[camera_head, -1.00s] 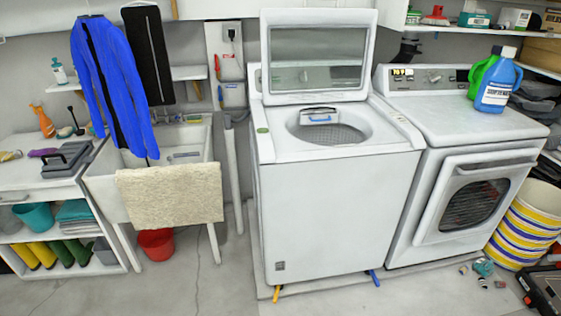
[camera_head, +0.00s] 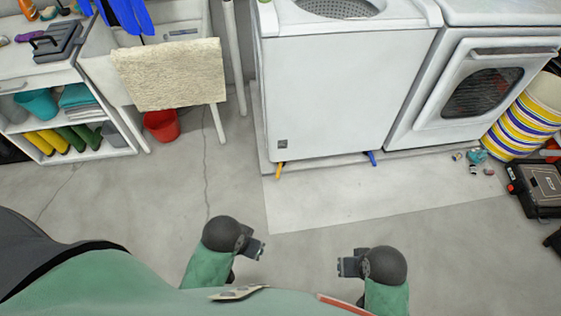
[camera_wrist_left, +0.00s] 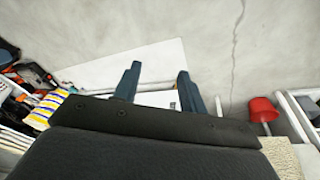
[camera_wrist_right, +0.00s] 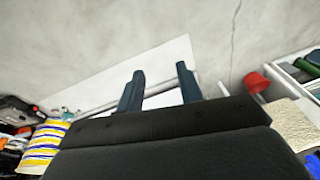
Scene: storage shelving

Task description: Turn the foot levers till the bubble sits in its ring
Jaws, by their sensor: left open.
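The white top-loading washer (camera_head: 340,95) stands at the back centre in the head view. A yellow foot lever (camera_head: 279,170) sticks out under its front left corner, and a blue foot lever (camera_head: 372,158) under its front right. No bubble or ring can be made out. My left gripper (camera_head: 261,249) is open and empty over the floor in front of the washer; its parted fingers show in the left wrist view (camera_wrist_left: 158,82). My right gripper (camera_head: 341,267) is also over the floor, to the right; its fingers stand apart and empty in the right wrist view (camera_wrist_right: 160,82). Neither touches a lever.
A dryer (camera_head: 485,85) stands right of the washer. A striped basket (camera_head: 515,125), small loose items (camera_head: 476,156) and a black toolbox (camera_head: 540,188) lie at right. A red bucket (camera_head: 161,125) stands below the sink at left. The floor (camera_head: 330,205) before the washer is clear.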

